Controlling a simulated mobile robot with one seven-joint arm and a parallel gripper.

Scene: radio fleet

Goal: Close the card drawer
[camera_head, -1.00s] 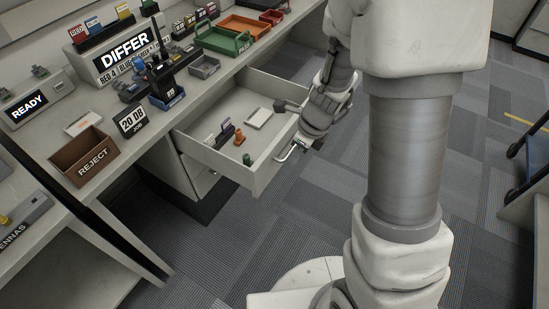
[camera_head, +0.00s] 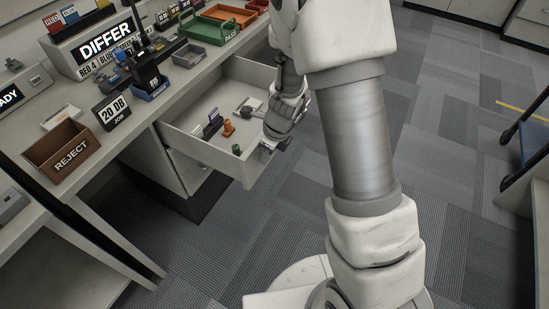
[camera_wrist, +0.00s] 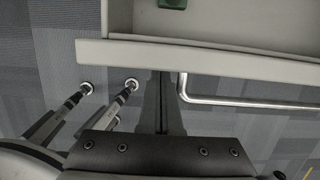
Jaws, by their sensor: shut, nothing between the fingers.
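The card drawer (camera_head: 205,149) is pulled out of the grey desk. It holds a few small items, including an orange piece (camera_head: 228,128), a green piece (camera_head: 236,149) and a pale block. My gripper (camera_head: 268,146) is at the drawer's front, partly hiding it. In the wrist view, the drawer front (camera_wrist: 210,57) crosses the top and its bar handle (camera_wrist: 240,102) runs to the right. My narrow dark fingers (camera_wrist: 160,82) are shut together and empty, beside the handle's left end and close to the front. I cannot tell whether they touch it.
The desktop above holds a brown REJECT bin (camera_head: 62,150), a JOB sign (camera_head: 111,112), a DIFFER display (camera_head: 103,40) and a green tray (camera_head: 212,33). A dark cart (camera_head: 535,140) stands at the far right. The carpet between is open.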

